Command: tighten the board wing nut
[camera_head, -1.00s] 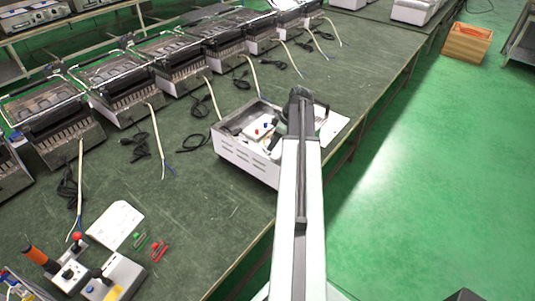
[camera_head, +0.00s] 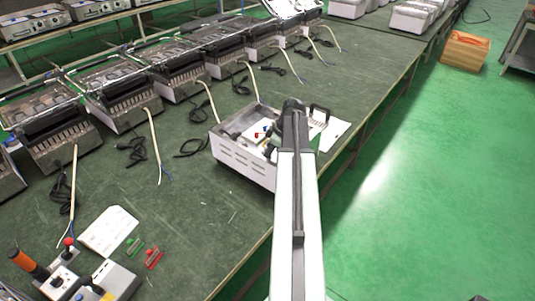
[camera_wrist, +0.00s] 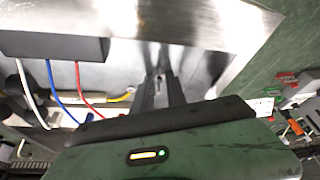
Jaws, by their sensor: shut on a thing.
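My gripper (camera_wrist: 160,88) is in the wrist view, its dark fingers pointing down into the open metal case. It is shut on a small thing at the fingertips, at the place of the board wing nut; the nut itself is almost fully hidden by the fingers. The white case (camera_head: 243,164) with slotted sides stands on the green bench in the head view, my arm across its right part. A grey box (camera_wrist: 50,46) with white, blue and red wires sits left of the fingers in the wrist view. My gripper is hidden behind my arm in the head view.
Several similar metal units (camera_head: 115,90) with loose cables line the bench's left side. A control box with an orange-handled tool (camera_head: 28,264) is at lower left.

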